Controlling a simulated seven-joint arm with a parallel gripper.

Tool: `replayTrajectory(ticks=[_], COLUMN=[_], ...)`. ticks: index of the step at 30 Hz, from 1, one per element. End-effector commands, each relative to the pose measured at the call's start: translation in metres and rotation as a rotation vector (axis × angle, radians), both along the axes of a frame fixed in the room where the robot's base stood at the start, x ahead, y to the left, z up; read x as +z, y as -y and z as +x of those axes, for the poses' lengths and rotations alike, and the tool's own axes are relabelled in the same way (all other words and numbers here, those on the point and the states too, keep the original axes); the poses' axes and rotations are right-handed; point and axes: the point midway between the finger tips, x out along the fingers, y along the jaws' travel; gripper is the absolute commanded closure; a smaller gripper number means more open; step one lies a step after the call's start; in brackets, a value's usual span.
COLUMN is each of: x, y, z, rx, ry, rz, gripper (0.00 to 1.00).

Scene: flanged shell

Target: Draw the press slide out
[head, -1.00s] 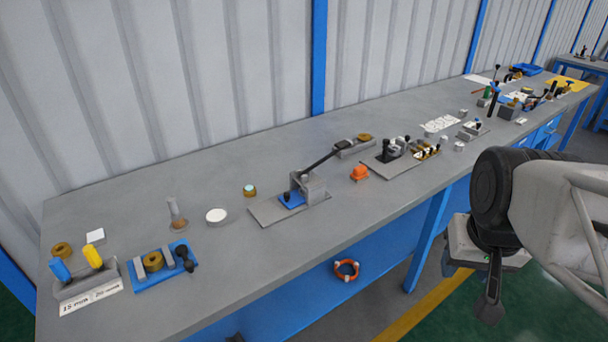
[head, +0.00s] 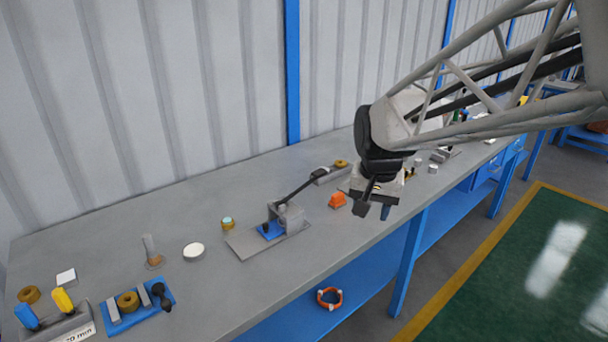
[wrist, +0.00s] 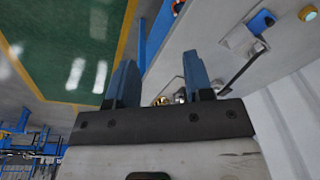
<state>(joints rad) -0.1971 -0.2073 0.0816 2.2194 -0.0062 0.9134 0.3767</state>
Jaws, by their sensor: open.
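The press (head: 291,217) is a grey block on a grey plate with a long black lever rising to the right. Its blue slide (head: 270,231), with a small black knob, sits at the left side of the block. In the wrist view the blue slide (wrist: 261,22) shows at the upper right, beyond the fingers. My gripper (head: 374,211) hangs to the right of the press, near the bench's front edge and apart from the slide. In the wrist view my gripper (wrist: 160,70) has its two blue-grey fingers spread, with nothing held between them.
A white disc (head: 194,252) and a brass ring with a teal top (head: 228,224) lie left of the press. A blue tray (head: 137,306) is farther left. The bench front strip below the press is clear.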

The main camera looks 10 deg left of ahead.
Motion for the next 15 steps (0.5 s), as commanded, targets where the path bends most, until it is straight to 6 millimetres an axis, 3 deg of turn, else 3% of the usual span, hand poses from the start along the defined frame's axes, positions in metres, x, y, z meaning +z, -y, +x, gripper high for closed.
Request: replayTrajectory(ticks=[15], x=[-0.036], y=[-0.083], z=[0.096], rx=[-0.070], ry=[-0.051], rz=[0.008], gripper=[0.53])
